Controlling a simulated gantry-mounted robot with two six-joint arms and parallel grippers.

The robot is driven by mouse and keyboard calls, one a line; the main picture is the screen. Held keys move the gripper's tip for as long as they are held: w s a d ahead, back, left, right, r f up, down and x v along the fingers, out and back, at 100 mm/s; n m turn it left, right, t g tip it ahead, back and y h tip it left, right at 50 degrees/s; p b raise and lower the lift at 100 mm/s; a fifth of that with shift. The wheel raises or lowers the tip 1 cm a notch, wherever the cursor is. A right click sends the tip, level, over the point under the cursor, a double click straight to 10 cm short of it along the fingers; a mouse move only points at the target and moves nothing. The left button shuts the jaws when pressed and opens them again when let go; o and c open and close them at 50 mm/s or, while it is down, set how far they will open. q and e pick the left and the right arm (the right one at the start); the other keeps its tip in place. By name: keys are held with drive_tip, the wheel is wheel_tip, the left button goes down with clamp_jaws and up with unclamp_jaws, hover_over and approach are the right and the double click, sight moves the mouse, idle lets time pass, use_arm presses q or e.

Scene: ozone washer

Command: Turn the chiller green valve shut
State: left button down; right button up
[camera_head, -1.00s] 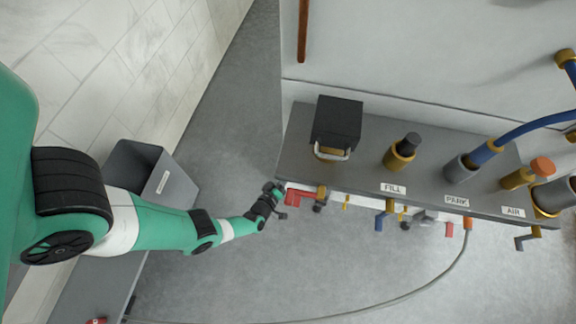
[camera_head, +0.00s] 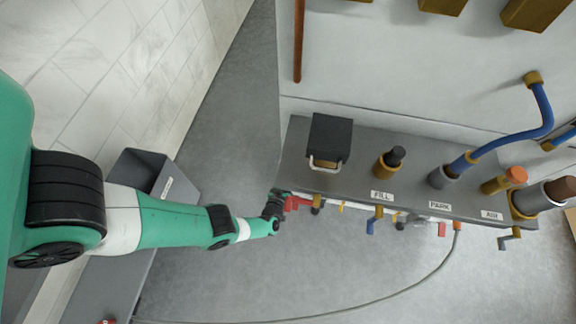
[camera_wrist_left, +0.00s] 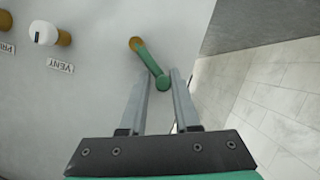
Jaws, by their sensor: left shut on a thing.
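The green valve (camera_wrist_left: 147,57) shows in the left wrist view as a green lever on a brass stem in a pale panel. It slants down and right to a rounded end. My left gripper (camera_wrist_left: 165,76) is shut on the lever's lower end, with one finger on each side. In the head view my left gripper (camera_head: 274,206) is at the left end of the grey valve shelf, beside a red handle (camera_head: 297,202). The green valve cannot be made out in that view. My right gripper is in neither view.
The grey shelf (camera_head: 355,175) carries a black box (camera_head: 331,138) and fittings labelled FILL, PARK and AIR. A blue-handled valve (camera_head: 371,224) hangs below. A grey bin (camera_head: 176,182) stands by the tiled wall.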

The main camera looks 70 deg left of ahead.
use_arm(q)
drive_tip(key=shift+w+d+r+m+g+y+b, duration=0.35)
drive_tip(key=shift+w+m+g+b, duration=0.3)
drive_tip(key=shift+m, duration=0.5)
drive_tip(key=shift+w+d+r+m+g+y+b, duration=0.15)
drive_tip(key=shift+w+d+m+g+y+b, duration=0.35)
drive_tip(key=shift+m+g+b, duration=0.45)
drive_tip(key=shift+w+d+r+m+g+y+b, duration=0.3)
drive_tip(key=shift+w+m+g+b, duration=0.3)
drive_tip(key=shift+m, duration=0.7)
drive_tip(key=shift+r, duration=0.1)
drive_tip(key=c, duration=1)
unclamp_jaws()
drive_tip(key=shift+o, duration=1.1)
drive_tip(key=shift+s, duration=0.1)
